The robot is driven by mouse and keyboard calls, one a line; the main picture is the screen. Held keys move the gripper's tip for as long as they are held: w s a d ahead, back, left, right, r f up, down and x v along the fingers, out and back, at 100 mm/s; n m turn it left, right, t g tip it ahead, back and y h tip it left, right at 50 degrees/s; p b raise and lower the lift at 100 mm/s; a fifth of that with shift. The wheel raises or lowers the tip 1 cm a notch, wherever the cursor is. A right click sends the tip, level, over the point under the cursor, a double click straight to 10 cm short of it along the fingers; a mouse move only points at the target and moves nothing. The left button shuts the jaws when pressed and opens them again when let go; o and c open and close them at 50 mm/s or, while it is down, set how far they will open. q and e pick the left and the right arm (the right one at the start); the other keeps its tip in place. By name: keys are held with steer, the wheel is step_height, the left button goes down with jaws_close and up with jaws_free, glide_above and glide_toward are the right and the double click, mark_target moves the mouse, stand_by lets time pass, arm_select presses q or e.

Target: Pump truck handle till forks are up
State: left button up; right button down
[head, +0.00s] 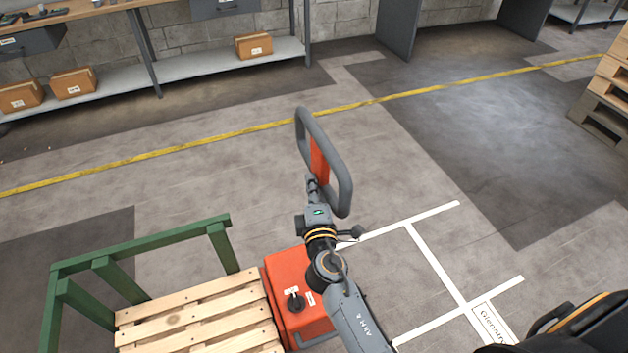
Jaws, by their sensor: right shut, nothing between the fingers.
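The pallet truck's handle (343,180) is a grey loop with an orange centre bar. It stands up at the middle of the head view. The truck's orange body (290,275) is below it, beside a wooden pallet (195,318). The forks are hidden, so their height cannot be told. My right gripper (312,183) is shut and empty at the lower part of the handle loop, overlapping it in the picture. I cannot tell whether it touches the handle. My right arm hides the truck's shaft. My left gripper is out of view.
A green frame (140,250) stands around the pallet's far left side. White floor lines (435,258) run at right, with a yellow line (240,133) beyond. Shelves with boxes (253,46) stand at the back. Stacked pallets (605,105) stand far right. Open floor lies between.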

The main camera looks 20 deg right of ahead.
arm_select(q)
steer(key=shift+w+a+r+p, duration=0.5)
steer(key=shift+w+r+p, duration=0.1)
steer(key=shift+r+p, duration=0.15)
arm_select(e)
steer(key=d+f+m, duration=0.3)
steer(key=d, duration=1.2)
steer(key=w+d+f+m+g+y, duration=0.1)
steer(key=d+f+m, duration=0.2)
steer(key=d, duration=1.2)
steer(key=shift+d+f, duration=0.25)
steer(key=shift+f, duration=0.55)
